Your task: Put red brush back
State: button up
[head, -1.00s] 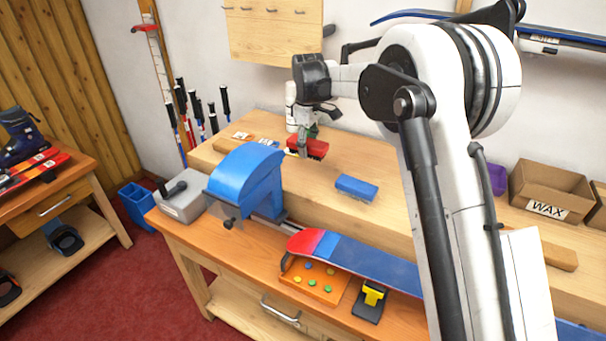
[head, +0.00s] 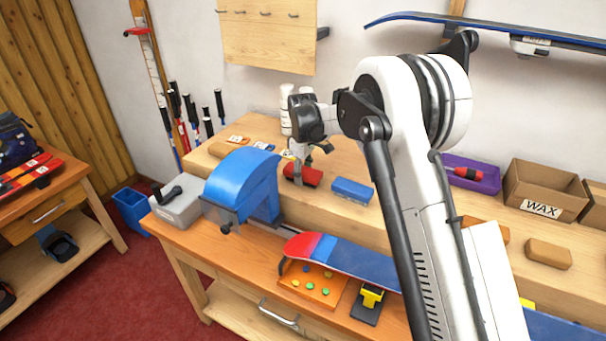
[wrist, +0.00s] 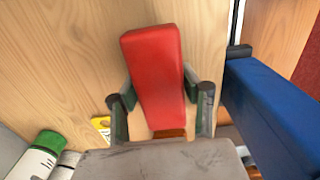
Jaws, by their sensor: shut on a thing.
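The red brush (head: 306,175) is at the raised wooden shelf, left of a blue brush (head: 352,190). My gripper (head: 299,172) points down and is shut on the red brush. In the wrist view the red brush (wrist: 158,75) lies between the two dark fingers, one on each long side. The brush is at or just above the shelf top. I cannot tell if it touches.
A blue machine (head: 243,185) stands to the left on the bench. White bottles (head: 287,110) stand behind my gripper. A purple bin (head: 470,174) and a wax box (head: 540,186) are to the right. A blue body (wrist: 275,100) is close by in the wrist view.

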jog(key=shift+f, duration=0.15)
jog(key=o, duration=1.2)
